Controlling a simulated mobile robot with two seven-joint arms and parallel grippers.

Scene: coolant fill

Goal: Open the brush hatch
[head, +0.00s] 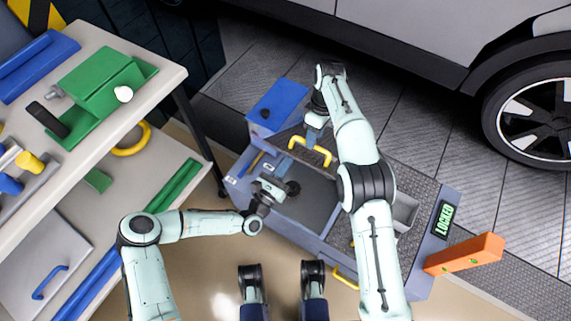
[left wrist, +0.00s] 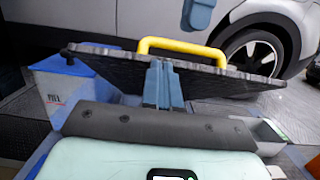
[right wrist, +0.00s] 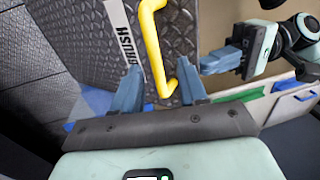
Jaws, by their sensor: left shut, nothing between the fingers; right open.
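The brush hatch (head: 322,160) is a dark tread-plate lid with a yellow handle (head: 297,141). It stands tilted up, with part of the grey bay below it uncovered. The right wrist view shows its BRUSH label (right wrist: 122,35) and the handle (right wrist: 151,45). My right gripper (head: 309,133) is open at the handle, with its fingers either side of the handle's end; I cannot tell if they touch it. My left gripper (head: 270,184) is shut and empty, low over the bay, on the near side of the lid. Its closed fingers (left wrist: 163,85) show before the lid's edge (left wrist: 110,68).
A blue box (head: 278,104) stands at the cart's far left corner. A green LOCKED display (head: 445,218) and an orange block (head: 464,254) are at the right. A workbench (head: 130,112) stands left, and a car (head: 420,40) is behind the cart.

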